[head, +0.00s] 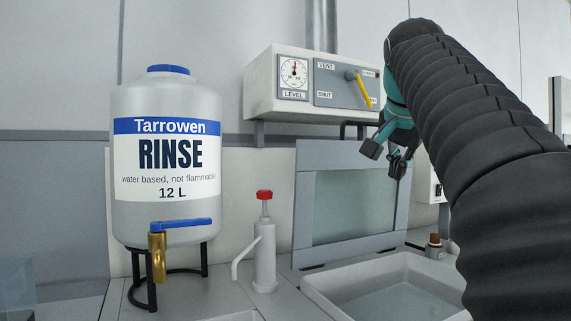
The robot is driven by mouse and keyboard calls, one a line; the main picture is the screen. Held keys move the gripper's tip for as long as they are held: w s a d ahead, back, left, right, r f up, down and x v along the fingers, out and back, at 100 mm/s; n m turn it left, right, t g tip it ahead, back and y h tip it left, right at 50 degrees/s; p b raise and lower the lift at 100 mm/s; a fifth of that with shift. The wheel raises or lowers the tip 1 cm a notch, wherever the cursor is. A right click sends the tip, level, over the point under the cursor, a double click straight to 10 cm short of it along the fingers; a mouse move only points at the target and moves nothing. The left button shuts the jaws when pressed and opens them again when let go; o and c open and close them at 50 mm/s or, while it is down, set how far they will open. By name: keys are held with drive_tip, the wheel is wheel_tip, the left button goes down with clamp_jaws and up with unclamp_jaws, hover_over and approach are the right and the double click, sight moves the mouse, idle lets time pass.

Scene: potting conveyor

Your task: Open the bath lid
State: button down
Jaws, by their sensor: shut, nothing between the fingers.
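The bath lid (312,252), a grey frame around a pale translucent pane, stands raised and nearly upright at the back of the bath. The bath (325,295) is a pale basin at the lower right, with its top uncovered and liquid showing inside. My gripper (385,158) is in front of the lid's upper right part in the picture. It is shut and holds nothing. Whether it touches the lid cannot be told. My arm hides the right part of the bath.
A rinse container (165,215) with a blue-handled tap stands at left. A red-topped pump bottle (264,250) stands left of the bath. A control box (260,85) with a gauge and yellow lever is above the lid. A brown-capped bottle (434,242) stands behind the bath.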

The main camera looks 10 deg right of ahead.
drive_tip(key=w+a+f+n+g+h, duration=0.1)
drive_tip(key=w+a+f+n+h, duration=0.2)
drive_tip(key=a+n, duration=0.3)
drive_tip(key=w+a+f+n+g+h, duration=0.1)
drive_tip(key=w+a+f+n+h, duration=0.2)
drive_tip(key=a, duration=0.5)
drive_tip(key=s+a+r+n+t+h+b, duration=0.1)
drive_tip(key=a+r+n+t+h, duration=0.3)
drive_tip(key=a, duration=0.6)
drive_tip(key=s+a+r+n+t+h+b, duration=0.15)
drive_tip(key=a+n, duration=0.35)
drive_tip(key=a, duration=0.6)
drive_tip(key=s+f+p+x, duration=0.1)
drive_tip(key=x, duration=1.9)
drive_tip(key=shift+d+r+g, duration=0.15)
drive_tip(key=shift+d+g, duration=0.2)
